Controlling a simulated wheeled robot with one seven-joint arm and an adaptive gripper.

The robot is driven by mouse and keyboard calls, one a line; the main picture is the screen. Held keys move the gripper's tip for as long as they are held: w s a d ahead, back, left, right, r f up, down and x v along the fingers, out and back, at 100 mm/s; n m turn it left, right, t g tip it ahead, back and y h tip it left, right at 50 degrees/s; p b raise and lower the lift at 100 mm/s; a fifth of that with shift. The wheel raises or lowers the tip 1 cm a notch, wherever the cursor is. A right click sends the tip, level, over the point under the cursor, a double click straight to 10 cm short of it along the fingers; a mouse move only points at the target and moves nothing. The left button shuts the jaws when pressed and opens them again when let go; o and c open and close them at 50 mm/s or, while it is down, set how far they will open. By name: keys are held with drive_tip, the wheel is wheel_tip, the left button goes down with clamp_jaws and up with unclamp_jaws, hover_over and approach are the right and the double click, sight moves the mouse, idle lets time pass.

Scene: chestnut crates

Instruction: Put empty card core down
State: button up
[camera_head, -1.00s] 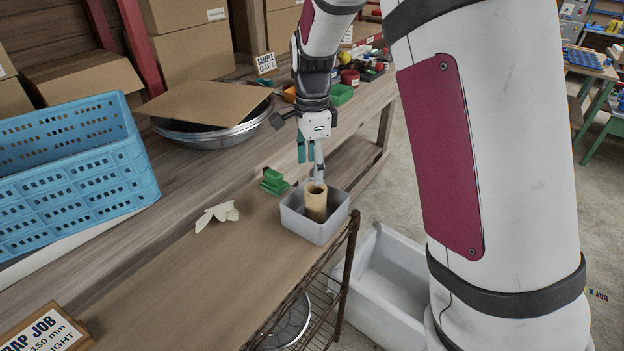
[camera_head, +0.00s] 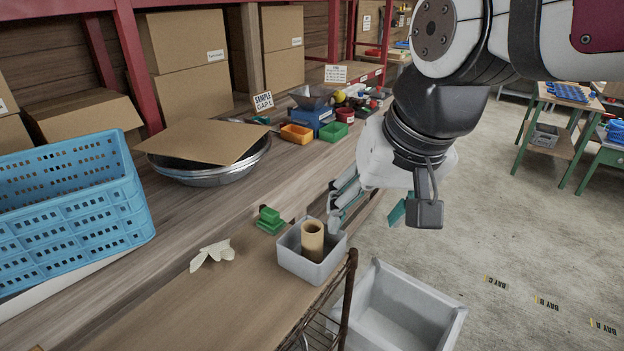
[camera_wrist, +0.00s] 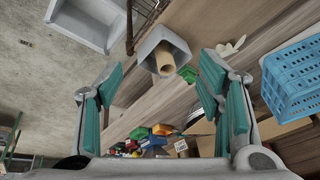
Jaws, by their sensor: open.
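The empty card core (camera_head: 312,240) is a tan hollow tube. It stands roughly upright inside a small grey bin (camera_head: 293,265) on the shelf beside the bench. In the wrist view the core (camera_wrist: 165,64) leans toward one side of the grey bin (camera_wrist: 147,46), with its open end facing the camera. My gripper (camera_head: 342,202) is to the right of and behind the bin in the head view, apart from the core. In the wrist view its teal-padded fingers (camera_wrist: 162,98) are wide apart with nothing between them.
A blue crate (camera_head: 75,205) stands at left. A green block stack (camera_head: 269,222) and pale paper scraps (camera_head: 211,254) lie near the bin. A card sheet covers a metal basin (camera_head: 205,172). A large white tub (camera_head: 400,312) sits lower right. Open floor lies at right.

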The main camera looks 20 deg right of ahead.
drive_tip(key=s+n, duration=0.2)
drive_tip(key=s, duration=0.1)
drive_tip(key=s+n+t, duration=0.1)
drive_tip(key=shift+s+d+f+h, duration=0.15)
drive_tip(key=shift+s+f+h, duration=0.1)
drive_tip(key=shift+h, duration=0.05)
